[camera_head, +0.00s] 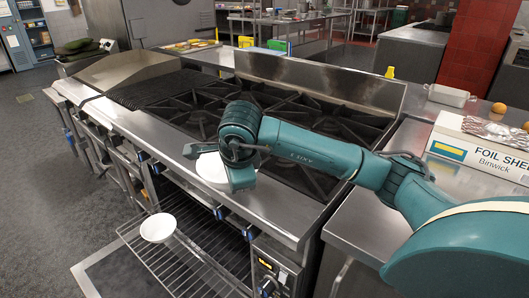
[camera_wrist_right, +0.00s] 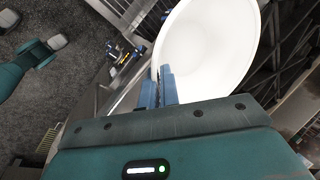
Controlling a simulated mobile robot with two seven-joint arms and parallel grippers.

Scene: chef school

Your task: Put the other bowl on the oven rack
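A white bowl (camera_head: 157,228) sits on the pulled-out oven rack (camera_head: 190,262), near its left front side. A second white bowl (camera_head: 211,170) is at my right gripper (camera_head: 238,180), over the front edge of the stove top. In the right wrist view this bowl (camera_wrist_right: 212,45) is large and tilted, and the fingers of my right gripper (camera_wrist_right: 160,88) are closed together on its rim. The bowl looks empty. My arm hides part of it in the head view. My left gripper is not in the head view.
The stove top (camera_head: 170,100) with black grates lies behind the held bowl. The open oven door (camera_head: 95,272) is below the rack. A foil box (camera_head: 480,150) and a metal tray (camera_head: 450,96) are on the right counter. Bare rack is right of the resting bowl.

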